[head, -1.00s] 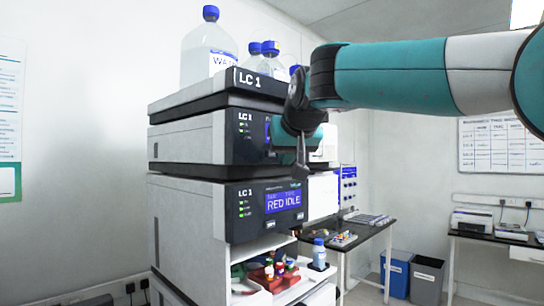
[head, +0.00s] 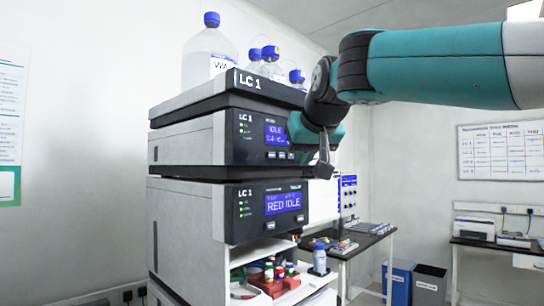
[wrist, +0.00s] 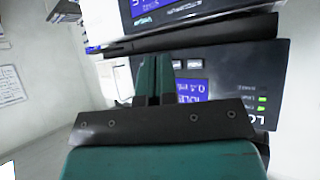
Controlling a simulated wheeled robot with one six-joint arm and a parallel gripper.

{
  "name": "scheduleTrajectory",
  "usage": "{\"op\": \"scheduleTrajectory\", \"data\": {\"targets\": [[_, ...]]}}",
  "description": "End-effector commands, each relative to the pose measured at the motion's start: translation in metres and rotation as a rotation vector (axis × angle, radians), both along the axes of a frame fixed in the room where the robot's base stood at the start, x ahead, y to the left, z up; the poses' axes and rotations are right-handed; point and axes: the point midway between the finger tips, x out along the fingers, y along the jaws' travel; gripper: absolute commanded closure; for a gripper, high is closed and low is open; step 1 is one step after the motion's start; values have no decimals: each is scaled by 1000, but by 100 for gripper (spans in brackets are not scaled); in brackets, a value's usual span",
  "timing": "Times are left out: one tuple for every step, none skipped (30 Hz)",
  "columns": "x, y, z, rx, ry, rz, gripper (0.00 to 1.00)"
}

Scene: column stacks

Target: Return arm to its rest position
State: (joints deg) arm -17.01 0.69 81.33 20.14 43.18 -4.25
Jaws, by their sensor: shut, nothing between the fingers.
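My gripper (head: 325,160) hangs at the front right of the stacked LC 1 instrument (head: 185,210) in the head view, with its fingers pointing down. Its fingers are shut and hold nothing. In the wrist view my gripper (wrist: 153,80) shows its two fingers side by side, with the instrument's dark panel (wrist: 225,75) and blue screens behind them. My teal arm reaches in from the upper right of the head view. From the head view the gripper appears apart from the instrument front, but the exact gap cannot be told.
Bottles with blue caps (head: 209,50) stand on top of the stack. A side bench (head: 372,237), blue bin (head: 398,281) and black bin (head: 428,285) stand behind at right.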

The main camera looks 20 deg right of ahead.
Motion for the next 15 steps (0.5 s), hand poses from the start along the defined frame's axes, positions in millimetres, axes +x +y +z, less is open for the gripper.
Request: {"op": "scheduleTrajectory", "data": {"targets": [[0, 0, 0, 0, 0, 0, 100], [0, 0, 0, 0, 0, 0, 100], [0, 0, 0, 0, 0, 0, 100], [0, 0, 0, 0, 0, 0, 100], [0, 0, 0, 0, 0, 0, 100], [0, 0, 0, 0, 0, 0, 100], [0, 0, 0, 0, 0, 0, 100], [0, 0, 0, 0, 1, 0, 100], [-1, 1, -3, -2, 5, 4, 100], [-2, 2, -6, -5, 12, 11, 100], [-4, 3, -12, -8, 23, 21, 100], [-8, 6, -23, -17, 46, 42, 100], [-12, 9, -34, -24, 68, 62, 100], [-18, 13, -47, -32, 95, 89, 100], [-28, 18, -69, -43, 140, 132, 100]]}}
